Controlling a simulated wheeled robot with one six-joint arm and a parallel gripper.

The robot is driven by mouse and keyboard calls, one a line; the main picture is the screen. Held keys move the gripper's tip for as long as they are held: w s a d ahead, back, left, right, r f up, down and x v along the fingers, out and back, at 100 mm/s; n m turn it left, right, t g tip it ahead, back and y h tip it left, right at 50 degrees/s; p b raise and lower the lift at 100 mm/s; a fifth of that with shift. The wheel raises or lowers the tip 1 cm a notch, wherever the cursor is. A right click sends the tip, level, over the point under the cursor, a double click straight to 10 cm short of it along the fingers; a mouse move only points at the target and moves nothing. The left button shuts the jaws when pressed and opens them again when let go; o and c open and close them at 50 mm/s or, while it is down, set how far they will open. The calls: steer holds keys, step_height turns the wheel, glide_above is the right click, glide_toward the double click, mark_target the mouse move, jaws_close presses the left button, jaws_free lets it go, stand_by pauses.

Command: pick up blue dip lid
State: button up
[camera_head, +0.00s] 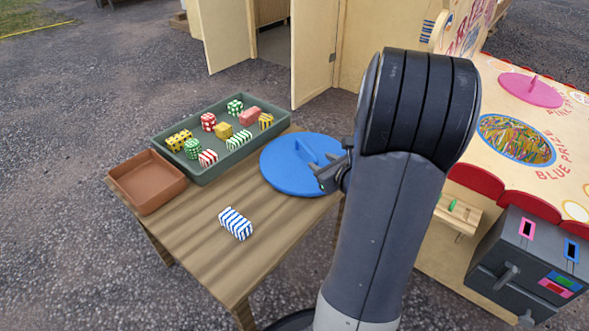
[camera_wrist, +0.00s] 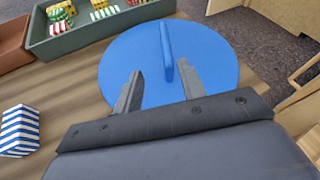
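The blue dip lid (camera_head: 285,178) is a round blue disc with a raised bar handle on top. It lies on the wooden table (camera_head: 205,240) near its right edge. In the wrist view the lid (camera_wrist: 125,65) fills the upper middle, with its upright handle (camera_wrist: 167,52) just beyond my fingertips. My gripper (camera_wrist: 160,82) is open over the near part of the lid, its two fingers apart with nothing between them. In the head view my gripper (camera_head: 330,175) is at the lid's right side, and my arm hides part of the area behind it.
An empty brown tray (camera_head: 147,182) is at the left. A blue-striped block (camera_head: 236,223) lies alone on the table. A stall counter with a pink lid (camera_head: 530,89) stands at the right.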

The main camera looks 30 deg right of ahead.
mark_target(309, 150)
steer(key=shift+s+d+f, duration=0.15)
steer(key=shift+d+f, duration=0.05)
steer(key=shift+d, duration=0.1)
steer(key=b+x, duration=0.1)
steer(key=x, duration=0.3)
steer(key=shift+w+d+f, duration=0.1)
steer(key=shift+w, duration=0.25)
steer(key=x, duration=0.2)
steer(key=b+x, duration=0.1)
steer(key=x, duration=0.1)
steer(key=b+x, duration=0.1)
steer(key=shift+w+d, duration=0.1)
steer(key=shift+w, duration=0.4)
steer(key=shift+r, duration=0.2)
steer(key=shift+c, duration=0.6)
jaws_close()
